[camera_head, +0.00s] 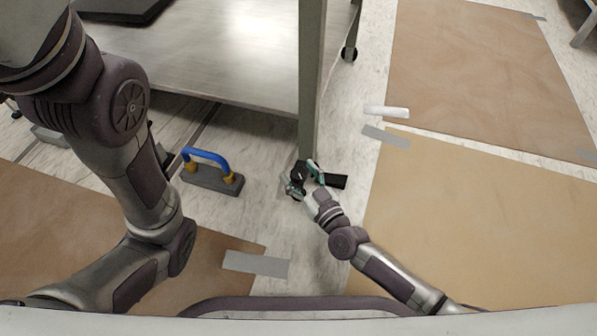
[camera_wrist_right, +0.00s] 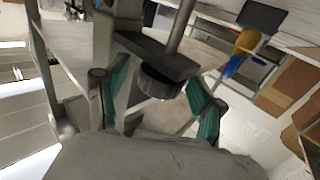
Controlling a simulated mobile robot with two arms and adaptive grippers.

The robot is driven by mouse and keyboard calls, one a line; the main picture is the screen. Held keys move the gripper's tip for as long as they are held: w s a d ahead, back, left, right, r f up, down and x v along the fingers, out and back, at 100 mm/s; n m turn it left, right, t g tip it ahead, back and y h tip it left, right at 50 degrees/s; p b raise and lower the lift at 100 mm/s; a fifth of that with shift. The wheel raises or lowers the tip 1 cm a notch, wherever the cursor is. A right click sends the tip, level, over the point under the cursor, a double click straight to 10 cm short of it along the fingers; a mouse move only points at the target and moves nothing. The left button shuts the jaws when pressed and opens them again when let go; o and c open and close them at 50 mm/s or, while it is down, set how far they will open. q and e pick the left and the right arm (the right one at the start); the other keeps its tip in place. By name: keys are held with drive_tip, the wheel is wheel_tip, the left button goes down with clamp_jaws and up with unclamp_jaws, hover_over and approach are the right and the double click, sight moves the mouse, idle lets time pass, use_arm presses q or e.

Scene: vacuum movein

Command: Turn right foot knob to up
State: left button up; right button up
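The right foot knob, dark and ridged, sits under a black foot bracket at the bottom of the table leg. In the right wrist view the knob (camera_wrist_right: 158,84) lies between the two green-padded fingers of my right gripper (camera_wrist_right: 160,108). Gaps show between the knob and both pads, so the gripper is open around it. In the head view my right gripper (camera_head: 303,180) is down at floor level by the leg and partly covers the black foot (camera_head: 299,170).
A metal table (camera_head: 230,60) with a grey leg (camera_head: 311,80) stands ahead. A blue-handled grey block (camera_head: 205,158) lies on the floor left of the leg. A black bar (camera_head: 335,181) is beside the foot. Brown floor sheets (camera_head: 480,210) with tape lie right.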

drive_tip(key=c, duration=1)
drive_tip(key=shift+n+y, duration=0.3)
drive_tip(key=shift+y, duration=0.1)
drive_tip(key=shift+w+d+n+g+y, duration=0.1)
drive_tip(key=shift+n+g+y, duration=0.2)
drive_tip(key=shift+g+y, duration=0.15)
drive_tip(key=shift+w+n+g+y, duration=0.1)
drive_tip(key=shift+n+g+y, duration=1.1)
drive_tip(key=shift+g+y, duration=0.05)
drive_tip(key=n+g+y, duration=0.3)
drive_tip(key=g, duration=0.1)
drive_tip(key=shift+n+g+y, duration=0.7)
drive_tip(key=shift+n+g, duration=1.2)
drive_tip(key=shift+g, duration=1)
